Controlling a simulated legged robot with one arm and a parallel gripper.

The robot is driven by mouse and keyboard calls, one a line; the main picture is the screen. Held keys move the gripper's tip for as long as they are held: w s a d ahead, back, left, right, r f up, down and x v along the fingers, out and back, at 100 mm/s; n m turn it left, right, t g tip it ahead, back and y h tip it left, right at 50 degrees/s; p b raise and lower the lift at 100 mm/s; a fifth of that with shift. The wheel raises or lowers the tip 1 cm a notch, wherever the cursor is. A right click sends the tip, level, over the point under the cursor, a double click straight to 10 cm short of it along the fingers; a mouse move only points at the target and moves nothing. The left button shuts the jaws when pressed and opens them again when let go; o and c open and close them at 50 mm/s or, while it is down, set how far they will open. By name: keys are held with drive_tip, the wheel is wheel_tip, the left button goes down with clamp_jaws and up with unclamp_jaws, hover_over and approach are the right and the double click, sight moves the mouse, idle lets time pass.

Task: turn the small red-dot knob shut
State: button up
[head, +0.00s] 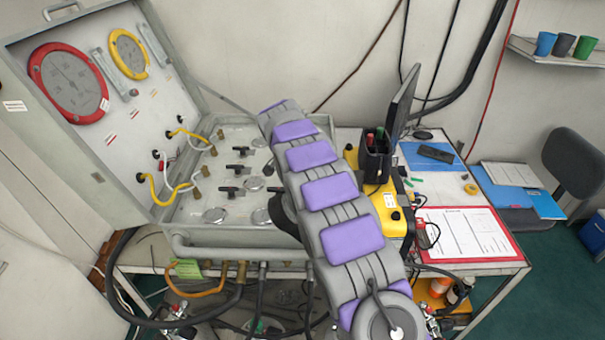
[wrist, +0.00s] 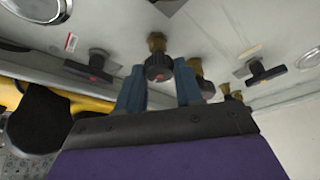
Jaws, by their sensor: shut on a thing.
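The small red-dot knob (wrist: 159,68) is a black ribbed round knob on a brass stem, with a red mark on its face, in the wrist view. My gripper (wrist: 160,82) has its two blue fingers on either side of this knob and is shut on it. In the head view my grey and purple arm reaches over the right part of the open panel case (head: 178,240). It hides the gripper and the small knob there.
Black T-handles flank the knob in the wrist view, one with a red mark on the left (wrist: 92,67) and one on the right (wrist: 264,71). Several handles and gauges fill the panel. A yellow device (head: 393,215) stands close beside my arm. Hoses hang in front.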

drive_tip(key=shift+a+m, duration=0.1)
drive_tip(key=shift+m, duration=0.5)
drive_tip(key=shift+r, duration=0.1)
drive_tip(key=o, duration=1)
drive_tip(key=shift+a+h, duration=0.1)
drive_tip(key=shift+h, duration=0.2)
drive_tip(key=shift+r, duration=0.25)
drive_tip(key=p+v, duration=0.3)
drive_tip(key=v, duration=1.3)
drive_tip(key=shift+a+r, duration=0.2)
drive_tip(key=shift+r, duration=0.15)
drive_tip(key=shift+w, duration=0.1)
